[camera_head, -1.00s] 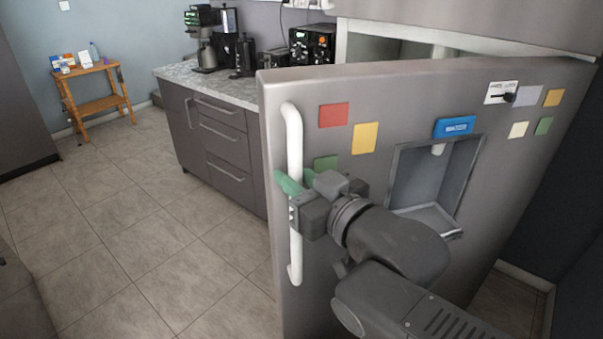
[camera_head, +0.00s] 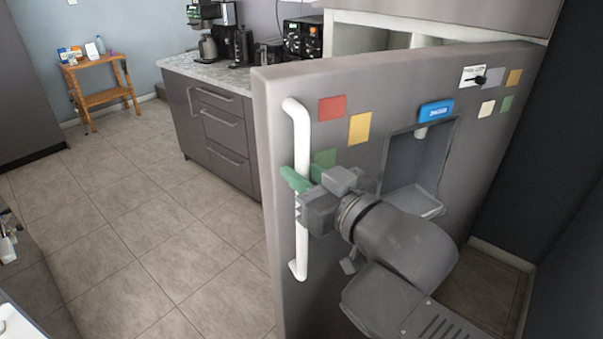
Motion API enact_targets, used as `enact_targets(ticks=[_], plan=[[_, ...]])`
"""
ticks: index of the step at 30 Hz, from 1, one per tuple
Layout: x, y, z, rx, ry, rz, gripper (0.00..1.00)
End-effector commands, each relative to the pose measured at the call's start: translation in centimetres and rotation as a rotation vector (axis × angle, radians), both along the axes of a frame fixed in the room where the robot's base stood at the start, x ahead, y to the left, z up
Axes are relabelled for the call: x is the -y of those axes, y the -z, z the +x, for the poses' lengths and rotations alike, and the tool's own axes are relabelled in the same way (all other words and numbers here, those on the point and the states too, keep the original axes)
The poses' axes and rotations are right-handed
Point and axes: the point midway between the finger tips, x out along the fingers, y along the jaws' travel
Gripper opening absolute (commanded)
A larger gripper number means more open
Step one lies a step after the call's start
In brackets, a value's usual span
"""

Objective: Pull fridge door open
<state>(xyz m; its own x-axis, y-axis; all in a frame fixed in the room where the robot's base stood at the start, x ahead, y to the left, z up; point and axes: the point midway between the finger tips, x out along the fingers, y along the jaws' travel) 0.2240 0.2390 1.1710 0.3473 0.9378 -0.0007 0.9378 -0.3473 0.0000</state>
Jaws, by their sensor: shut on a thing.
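The grey fridge door (camera_head: 350,215) stands partly open and angled out from the fridge body, with part of the pale interior (camera_head: 358,38) showing above its top edge. A long white vertical handle (camera_head: 300,150) runs along the door's left edge. My gripper (camera_head: 303,180), with green fingertips, is shut on the middle of this handle. My arm reaches to it from the lower right and hides part of the door front. The door carries coloured notes and a dispenser recess (camera_head: 410,165).
A grey counter (camera_head: 215,125) with drawers and coffee machines stands behind the door's left edge. A wooden side table (camera_head: 100,85) is at the far left. The tiled floor (camera_head: 130,220) left of the door is clear. A dark wall (camera_head: 570,150) is close on the right.

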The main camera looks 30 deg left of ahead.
Motion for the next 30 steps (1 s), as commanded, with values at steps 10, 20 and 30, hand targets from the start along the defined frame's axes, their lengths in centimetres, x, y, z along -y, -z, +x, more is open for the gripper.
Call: enact_targets(ticks=[10, 20, 30], plan=[[0.01, -0.18, 0.05, 0.001, -0.001, 0.004, 0.0], [0.01, -0.17, 0.05, 0.001, -0.001, 0.004, 0.26], [0.04, -0.84, 0.07, 0.001, 0.0, 0.003, 0.26]])
